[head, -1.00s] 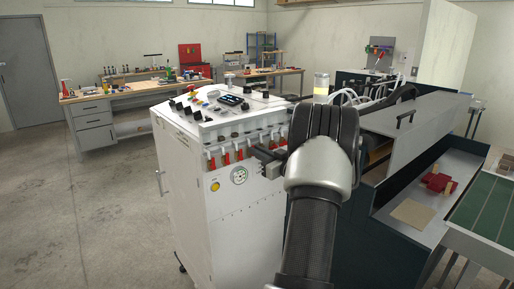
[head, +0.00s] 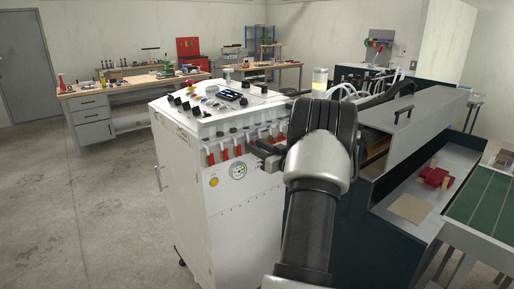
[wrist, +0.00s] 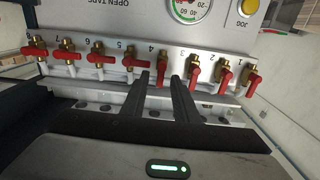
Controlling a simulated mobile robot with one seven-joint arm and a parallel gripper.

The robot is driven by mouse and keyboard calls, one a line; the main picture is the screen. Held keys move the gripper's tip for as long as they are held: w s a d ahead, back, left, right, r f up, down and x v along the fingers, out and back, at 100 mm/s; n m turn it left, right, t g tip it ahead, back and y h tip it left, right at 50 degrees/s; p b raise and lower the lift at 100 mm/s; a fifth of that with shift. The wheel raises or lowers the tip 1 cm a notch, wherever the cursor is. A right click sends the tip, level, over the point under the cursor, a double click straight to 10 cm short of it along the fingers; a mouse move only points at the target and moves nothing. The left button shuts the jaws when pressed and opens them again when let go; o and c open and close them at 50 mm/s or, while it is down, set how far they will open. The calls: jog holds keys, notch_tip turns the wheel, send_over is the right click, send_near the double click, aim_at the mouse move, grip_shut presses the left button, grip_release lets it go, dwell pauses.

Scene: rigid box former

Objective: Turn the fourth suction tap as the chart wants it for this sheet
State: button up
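A row of numbered red-handled suction taps runs across the white machine (head: 190,205). In the wrist view the numbers rise from right to left. The handles of tap 1 (wrist: 251,82), tap 2 (wrist: 223,79) and tap 3 (wrist: 193,76) point down. The handles of tap 5 (wrist: 132,61) and tap 6 (wrist: 100,58) lie sideways, as do those further left. The fourth tap (wrist: 160,68) is partly hidden between my fingers; its handle appears to point down. My gripper (wrist: 161,78) is open, one finger on each side of this handle; contact is unclear. It also shows in the head view (head: 260,154).
A pressure gauge (wrist: 185,8) and a yellow jog button (wrist: 249,7) sit near the taps. Knobs and a small screen (head: 231,97) are on the machine's top. A dark-sided trough (head: 405,205) stands at right. Open floor (head: 100,215) lies to the left.

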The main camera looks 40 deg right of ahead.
jog(key=s+a+b, duration=0.1)
jog(key=s+a, duration=0.1)
jog(key=s, duration=1.5)
jog(key=shift+s, duration=0.15)
